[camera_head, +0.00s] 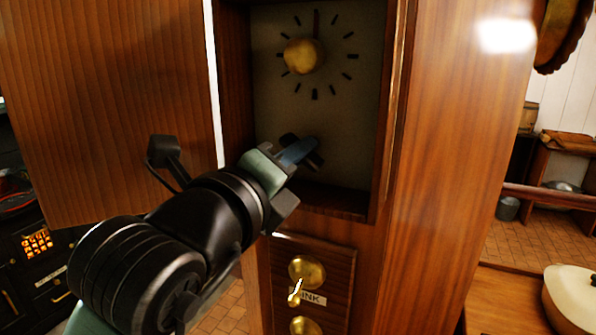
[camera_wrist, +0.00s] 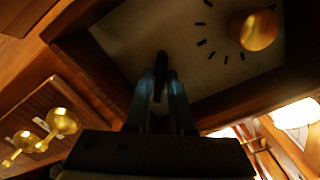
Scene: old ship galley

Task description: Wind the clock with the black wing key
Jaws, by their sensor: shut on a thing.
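The clock is a tall wooden case with an open front and a pale dial (camera_head: 270,105) with black tick marks. A round brass knob (camera_head: 304,56) sits on the dial; it also shows in the wrist view (camera_wrist: 257,31). My gripper (camera_head: 301,151) reaches into the case below the tick marks. In the wrist view its two fingers (camera_wrist: 161,92) are shut on the black wing key (camera_wrist: 161,70), a slim dark piece between the tips. The fingers partly hide the key. I cannot tell whether the key touches the dial or sits in a hole.
The case's wooden door (camera_head: 105,90) stands open at the left, close to my arm. Below the opening is a panel with brass knobs (camera_head: 307,271) and a partly hidden label. A counter with a pale pot (camera_head: 572,297) is at the lower right.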

